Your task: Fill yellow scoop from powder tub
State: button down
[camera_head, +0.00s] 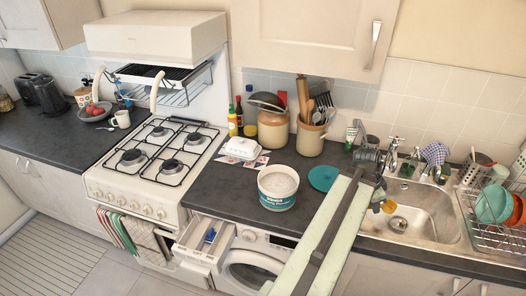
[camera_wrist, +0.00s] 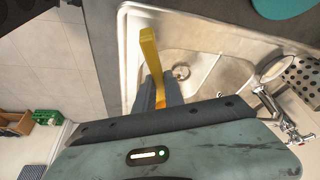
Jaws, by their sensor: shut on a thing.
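The yellow scoop (camera_head: 388,206) is in my gripper (camera_head: 379,193), over the left part of the sink in the head view. In the wrist view the scoop (camera_wrist: 151,55) shows as a long yellow strip sticking out from my dark gripper (camera_wrist: 158,95), which is shut on it. The scoop's bowl is not clear, and I cannot tell whether it holds anything. The powder tub (camera_head: 276,200) stands open on the counter, left of my arm, filled with white powder (camera_head: 278,182). My gripper is well to the right of the tub.
A teal lid (camera_head: 323,178) lies between the tub and my arm. A utensil crock (camera_head: 310,140) and a brown jar (camera_head: 272,132) stand behind. The sink (camera_head: 440,215) and a dish rack (camera_head: 490,228) are to the right. The washer's drawer (camera_head: 205,240) is open below the counter.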

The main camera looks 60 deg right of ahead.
jog(key=w+a+r+t+p, duration=0.1)
jog(key=w+r+p, duration=0.3)
jog(key=w, duration=0.6)
jog(key=w+a+r+p, duration=0.1)
jog(key=w+r+p, duration=0.25)
jog(key=w, duration=0.65)
jog(key=w+a+r+y+p, duration=0.1)
jog(key=w+a+r+p, duration=0.3)
jog(key=w, duration=0.5)
jog(key=w+a+r+p, duration=0.3)
jog(key=w+a, duration=0.3)
jog(key=w, duration=0.3)
jog(key=s+d+f+t+y+b, duration=0.1)
jog(key=f+t+y+b, duration=0.1)
jog(key=f+b, duration=0.4)
jog(key=s+d+f+t+y+b, duration=0.2)
jog(key=f+t+b, duration=0.1)
jog(key=f+b, duration=0.4)
jog(key=shift+b, duration=0.5)
jog(key=shift+r, duration=0.1)
notch_tip(320, 180, up, 10)
jog(key=p, duration=1)
